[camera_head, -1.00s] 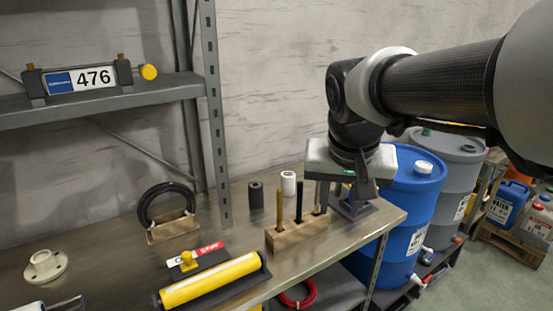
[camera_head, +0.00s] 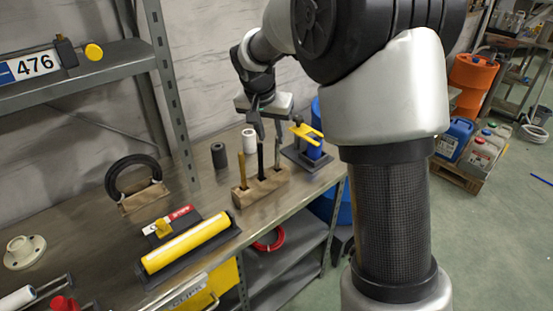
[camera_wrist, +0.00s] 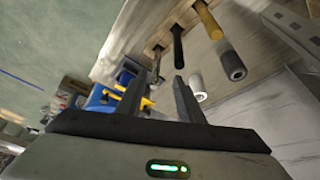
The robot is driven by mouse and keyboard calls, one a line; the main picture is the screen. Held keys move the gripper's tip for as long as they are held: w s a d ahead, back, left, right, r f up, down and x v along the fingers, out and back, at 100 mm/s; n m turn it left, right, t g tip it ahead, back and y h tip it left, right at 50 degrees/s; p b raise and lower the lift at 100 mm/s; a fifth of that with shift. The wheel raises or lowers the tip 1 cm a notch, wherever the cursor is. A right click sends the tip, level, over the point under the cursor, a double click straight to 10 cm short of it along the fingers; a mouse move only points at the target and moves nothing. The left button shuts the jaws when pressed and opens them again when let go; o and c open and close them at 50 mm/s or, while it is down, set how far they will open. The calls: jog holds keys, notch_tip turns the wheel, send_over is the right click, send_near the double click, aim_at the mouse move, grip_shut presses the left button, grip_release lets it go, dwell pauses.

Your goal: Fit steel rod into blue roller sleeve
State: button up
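The steel rod (camera_head: 277,153) stands upright in the right-hand hole of a wooden block (camera_head: 262,191). It also shows in the wrist view (camera_wrist: 156,63), beyond the gap between my fingers. The blue roller sleeve (camera_head: 314,150) sits in a dark stand with a yellow clamp (camera_head: 306,132), right of the block on the bench. My gripper (camera_head: 268,130) is above the block, close to the rod tops. In the wrist view my gripper (camera_wrist: 158,82) is open, with nothing between its fingers. The sleeve's bore cannot be made out.
A black rod (camera_head: 261,158) and a brass rod (camera_head: 242,166) stand in the same block. Behind it are a dark cylinder (camera_head: 219,156) and a white one (camera_head: 249,140). A yellow roller (camera_head: 186,243) lies front left. Shelving posts rise at the back left.

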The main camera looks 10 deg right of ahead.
aim_at(276, 145)
jog(key=x, duration=0.7)
jog(key=shift+d+f, duration=0.1)
jog(key=shift+d, duration=0.35)
jog(key=shift+w+f, duration=0.15)
jog(key=shift+f, duration=0.15)
grip_shut()
